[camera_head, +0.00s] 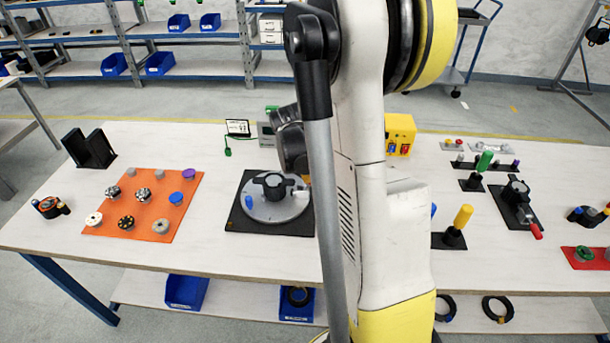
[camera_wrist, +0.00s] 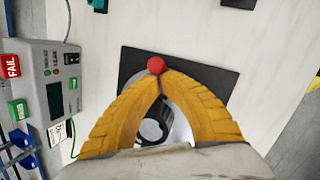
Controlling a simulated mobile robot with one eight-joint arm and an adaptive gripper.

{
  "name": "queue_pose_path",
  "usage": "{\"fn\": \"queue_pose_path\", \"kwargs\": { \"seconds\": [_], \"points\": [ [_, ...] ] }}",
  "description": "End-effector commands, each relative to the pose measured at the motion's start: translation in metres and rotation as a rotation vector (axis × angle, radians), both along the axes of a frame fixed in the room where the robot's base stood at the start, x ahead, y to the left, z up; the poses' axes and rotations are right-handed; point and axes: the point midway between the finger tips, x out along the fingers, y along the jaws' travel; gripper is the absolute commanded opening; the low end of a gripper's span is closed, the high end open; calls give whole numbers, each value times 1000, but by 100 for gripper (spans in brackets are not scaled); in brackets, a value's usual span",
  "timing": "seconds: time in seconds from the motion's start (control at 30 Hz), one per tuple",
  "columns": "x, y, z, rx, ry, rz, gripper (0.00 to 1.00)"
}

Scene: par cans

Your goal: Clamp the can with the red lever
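A small red ball-shaped knob (camera_wrist: 155,65) shows in the wrist view right at my gripper's tips; I take it for the end of the red lever. My gripper (camera_wrist: 161,78) has yellow ribbed fingers whose tips come together. I cannot tell whether the lever's shaft is between them. Below, between the fingers, a round silvery part with a dark centre (camera_wrist: 152,130), perhaps the can, is partly hidden. It is over a black base plate (camera_wrist: 133,67). In the head view, a grey disc (camera_head: 262,209) with black parts sits on a black plate; my arm hides its right side.
A grey tester (camera_wrist: 40,80) with a FAIL label stands left in the wrist view. In the head view, an orange mat (camera_head: 155,230) holds several knobs. At right are a yellow box (camera_head: 400,132) and another fixture with a red handle (camera_head: 535,231). The white table's front strip is clear.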

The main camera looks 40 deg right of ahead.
Motion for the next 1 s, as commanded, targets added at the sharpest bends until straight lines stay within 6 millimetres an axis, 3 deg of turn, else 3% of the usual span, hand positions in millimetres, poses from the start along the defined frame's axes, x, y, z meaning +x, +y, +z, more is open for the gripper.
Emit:
{"fn": "queue_pose_path", "kwargs": {
  "seconds": [1.0],
  "points": [
    [-23,-20,-9,255,-299,0,0]
  ]
}}
